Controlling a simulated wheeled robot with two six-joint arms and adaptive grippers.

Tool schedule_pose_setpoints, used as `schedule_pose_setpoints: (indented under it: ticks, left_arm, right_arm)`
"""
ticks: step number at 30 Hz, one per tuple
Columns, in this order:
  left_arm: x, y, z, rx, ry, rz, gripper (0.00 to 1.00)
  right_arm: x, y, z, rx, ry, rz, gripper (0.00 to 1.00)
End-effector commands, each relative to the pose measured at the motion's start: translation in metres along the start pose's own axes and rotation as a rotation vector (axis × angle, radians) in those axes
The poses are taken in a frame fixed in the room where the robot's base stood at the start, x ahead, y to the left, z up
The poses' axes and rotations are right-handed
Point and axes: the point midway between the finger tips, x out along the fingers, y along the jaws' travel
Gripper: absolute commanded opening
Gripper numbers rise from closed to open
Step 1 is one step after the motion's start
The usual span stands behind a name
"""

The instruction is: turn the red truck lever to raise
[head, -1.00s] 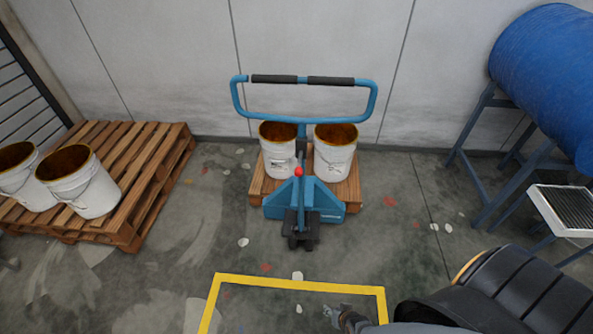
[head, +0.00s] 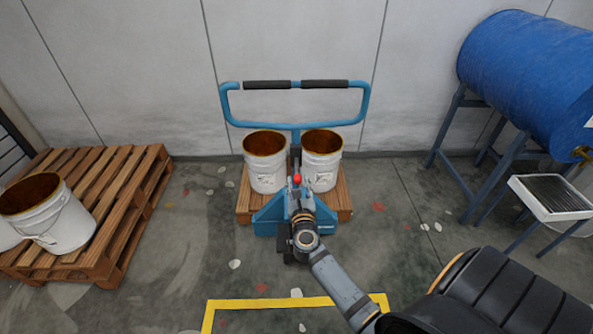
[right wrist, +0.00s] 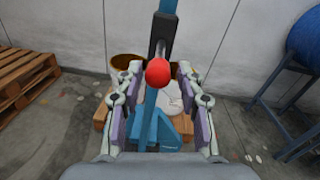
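The red lever knob (head: 297,179) sits on the front of the blue pallet truck (head: 268,216), below its wide handle with black grips (head: 268,85). My right gripper (head: 300,187) is at the knob, and the arm partly hides the truck's middle. In the right wrist view the red knob (right wrist: 158,72) shows between the two spread fingers of my right gripper (right wrist: 159,80), with gaps on both sides. It is open and not closed on the knob. My left gripper is not in view.
Two white buckets (head: 265,174) stand on the small wooden pallet (head: 343,200) at the truck. Another pallet (head: 140,197) with white buckets is at left. A blue drum (head: 520,80) on a stand is at right. A yellow floor line (head: 270,303) lies in front.

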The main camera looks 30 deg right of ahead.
Motion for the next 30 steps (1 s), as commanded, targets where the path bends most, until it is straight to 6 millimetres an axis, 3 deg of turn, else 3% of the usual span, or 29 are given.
schedule_pose_setpoints:
  ticks: [3,9,19,28,30]
  left_arm:
    - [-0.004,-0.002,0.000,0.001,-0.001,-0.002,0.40]
    - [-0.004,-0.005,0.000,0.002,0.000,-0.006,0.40]
    - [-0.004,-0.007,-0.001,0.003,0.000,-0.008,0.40]
    - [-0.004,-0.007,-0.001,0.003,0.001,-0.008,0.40]
    - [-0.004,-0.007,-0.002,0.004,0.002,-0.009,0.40]
  right_arm:
    - [0.026,0.000,0.002,-0.002,-0.003,0.000,0.38]
    - [0.053,0.000,0.000,-0.003,0.000,0.001,0.38]
    - [0.059,0.000,-0.001,-0.003,0.001,0.002,0.38]
    - [0.059,0.000,-0.001,-0.003,0.000,0.001,0.00]
    - [0.059,0.000,-0.001,-0.003,0.001,0.001,0.00]
